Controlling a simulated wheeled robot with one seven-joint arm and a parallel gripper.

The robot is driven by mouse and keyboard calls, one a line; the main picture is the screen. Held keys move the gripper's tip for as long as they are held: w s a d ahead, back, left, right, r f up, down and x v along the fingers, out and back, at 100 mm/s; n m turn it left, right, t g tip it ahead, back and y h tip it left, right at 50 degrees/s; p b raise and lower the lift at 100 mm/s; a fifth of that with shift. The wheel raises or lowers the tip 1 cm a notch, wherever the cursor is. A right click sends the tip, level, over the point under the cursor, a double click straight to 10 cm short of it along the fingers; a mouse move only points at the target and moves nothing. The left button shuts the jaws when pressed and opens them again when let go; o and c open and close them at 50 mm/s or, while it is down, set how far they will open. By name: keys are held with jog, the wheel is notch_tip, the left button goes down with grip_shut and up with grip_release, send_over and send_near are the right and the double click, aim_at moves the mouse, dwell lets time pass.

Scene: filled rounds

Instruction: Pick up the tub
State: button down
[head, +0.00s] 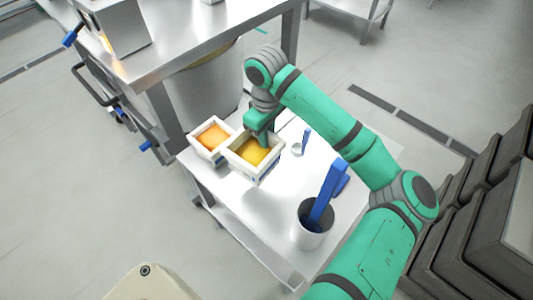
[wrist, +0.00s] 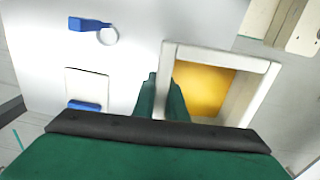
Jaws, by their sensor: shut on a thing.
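A square white tub (head: 268,172) with yellow contents stands at the left part of the white table in the head view. It also shows in the wrist view (wrist: 262,88), right of the fingers. My gripper (head: 262,138) comes down from above on the tub's far wall. In the wrist view my gripper (wrist: 163,98) has one finger outside the wall and one inside, shut on it. The fingertips are partly hidden. I cannot tell whether the tub's base touches the table. A second white tub (head: 196,148) with orange contents is close on its left.
A small blue-handled scoop (head: 300,147) lies to the right of the tubs. A metal bench (head: 190,50) rises behind on the left. Dark stacked crates (head: 480,215) stand at right. The table's front middle is clear.

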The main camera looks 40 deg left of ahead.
notch_tip(320, 180, up, 16)
dwell(0.3)
jog(key=shift+w+f, duration=0.1)
